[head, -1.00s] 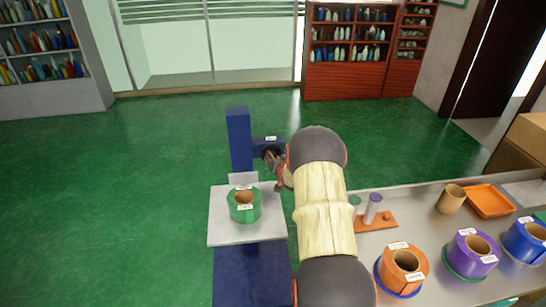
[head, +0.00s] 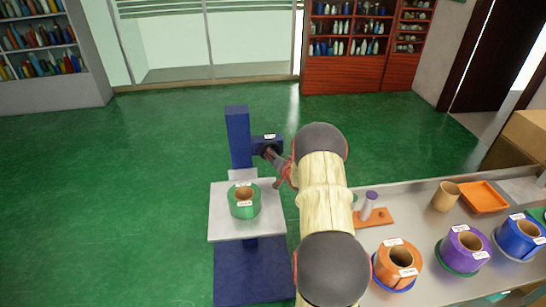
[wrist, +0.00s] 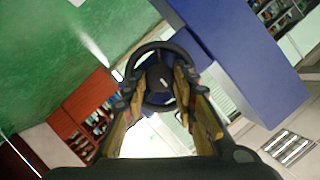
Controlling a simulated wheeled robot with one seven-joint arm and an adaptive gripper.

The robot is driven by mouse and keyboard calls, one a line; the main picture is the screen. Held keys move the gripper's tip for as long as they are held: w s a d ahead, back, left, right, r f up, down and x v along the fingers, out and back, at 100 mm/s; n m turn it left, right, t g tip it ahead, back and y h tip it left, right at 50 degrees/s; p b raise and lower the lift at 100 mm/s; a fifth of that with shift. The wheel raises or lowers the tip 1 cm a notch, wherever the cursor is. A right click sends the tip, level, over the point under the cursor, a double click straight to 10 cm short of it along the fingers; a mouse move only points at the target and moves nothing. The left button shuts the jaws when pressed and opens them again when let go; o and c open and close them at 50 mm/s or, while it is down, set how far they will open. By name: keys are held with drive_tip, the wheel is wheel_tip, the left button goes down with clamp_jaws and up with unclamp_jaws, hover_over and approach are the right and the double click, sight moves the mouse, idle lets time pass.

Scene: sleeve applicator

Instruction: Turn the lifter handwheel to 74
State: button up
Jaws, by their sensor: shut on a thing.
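The lifter handwheel (wrist: 148,60) is a black spoked wheel with a round hub, mounted on the blue lifter column; in the head view it is a small dark ring (head: 269,152), partly hidden. My gripper (wrist: 155,82) is at the wheel, its fingers closed on it at the rim and hub area. In the head view my gripper (head: 276,160) reaches it from the right. The blue lifter (head: 239,140) carries a pale square platform (head: 222,228), and a green roll (head: 244,202) with a brown core stands on it. The number the wheel is set to is not readable.
The bench (head: 420,285) at right holds an orange roll (head: 397,264), a purple roll (head: 465,249), a blue roll (head: 520,236), an orange tray (head: 484,197) and a brown tube (head: 446,196). Green floor lies open to the left. Shelves stand at the back.

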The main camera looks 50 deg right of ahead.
drive_tip(key=o, duration=1.1)
drive_tip(key=shift+o, duration=0.3)
drive_tip(key=v, duration=1.2)
